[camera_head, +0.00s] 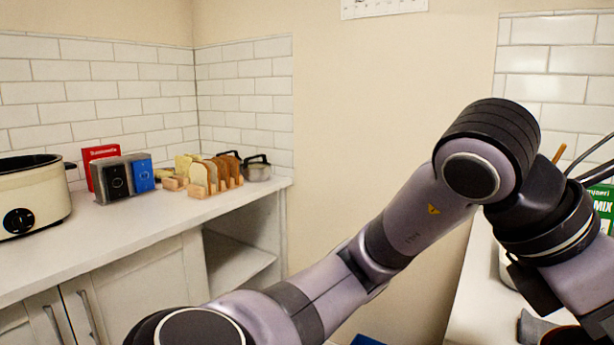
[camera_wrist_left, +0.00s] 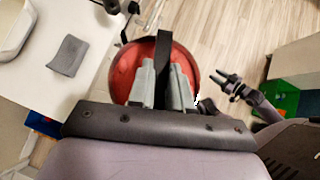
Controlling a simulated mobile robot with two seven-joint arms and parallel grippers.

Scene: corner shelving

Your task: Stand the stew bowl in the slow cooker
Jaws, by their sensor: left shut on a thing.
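The slow cooker (camera_head: 38,200), cream with a dark rim and a black knob, stands on the left counter at the left edge of the head view, partly cut off. The stew bowl (camera_wrist_left: 124,76) is round and red in the left wrist view. My left gripper (camera_wrist_left: 164,68) is shut on it, with a dark strip of it between the fingers. The bowl is over the floor beside a white counter. In the head view only a dark sliver of it shows at the bottom right. My right gripper (camera_wrist_left: 227,84) is open and empty, right of the bowl.
The left counter (camera_head: 130,222) also bears boxes (camera_head: 115,178), a toast rack with bread (camera_head: 210,176) and a metal pot (camera_head: 257,170). A grey cloth (camera_wrist_left: 68,55) lies on the right counter. A green box (camera_head: 603,205) stands at the right.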

